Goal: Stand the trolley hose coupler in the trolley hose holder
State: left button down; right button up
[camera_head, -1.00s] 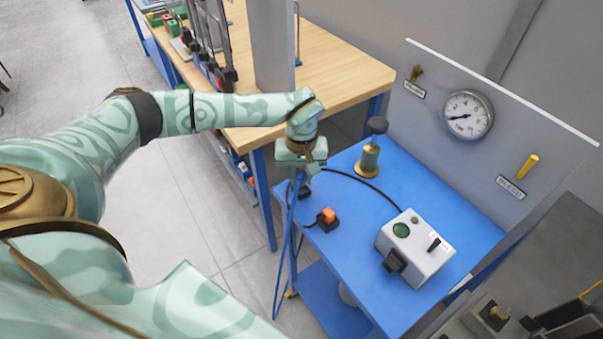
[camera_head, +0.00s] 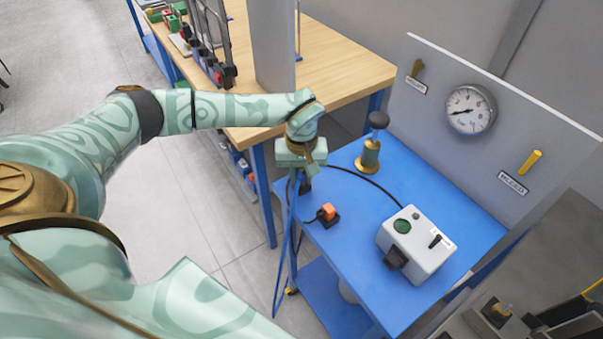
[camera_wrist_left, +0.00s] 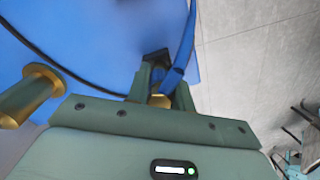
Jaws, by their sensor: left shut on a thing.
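My left gripper (camera_head: 301,170) is over the left edge of the blue trolley and points down. In the left wrist view its two fingers (camera_wrist_left: 162,84) are shut on the brass trolley hose coupler (camera_wrist_left: 160,99). A blue hose (camera_head: 284,240) hangs from there past the trolley edge; it also shows in the left wrist view (camera_wrist_left: 184,50). A small black block, apparently the trolley hose holder (camera_head: 305,186), is just below the gripper and partly hidden. It looks dark beyond the fingertips in the left wrist view (camera_wrist_left: 155,57). I cannot tell whether coupler and holder touch. My right gripper is not in view.
On the trolley top (camera_head: 345,225) are a brass post with a black knob (camera_head: 369,155), an orange switch (camera_head: 327,212) and a grey control box (camera_head: 415,245) with a black cable. A gauge panel (camera_head: 440,130) stands behind. A wooden workbench (camera_head: 345,75) is at the back left.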

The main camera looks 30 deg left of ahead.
pick_arm(q)
jog(key=c, duration=1.1)
grip_release()
jog(key=shift+c, duration=0.2)
jog(key=shift+r, duration=0.1)
notch_tip(320, 180, up, 16)
jog(key=p, duration=0.2)
jog(key=shift+p, duration=0.3)
jog(key=shift+d, duration=0.1)
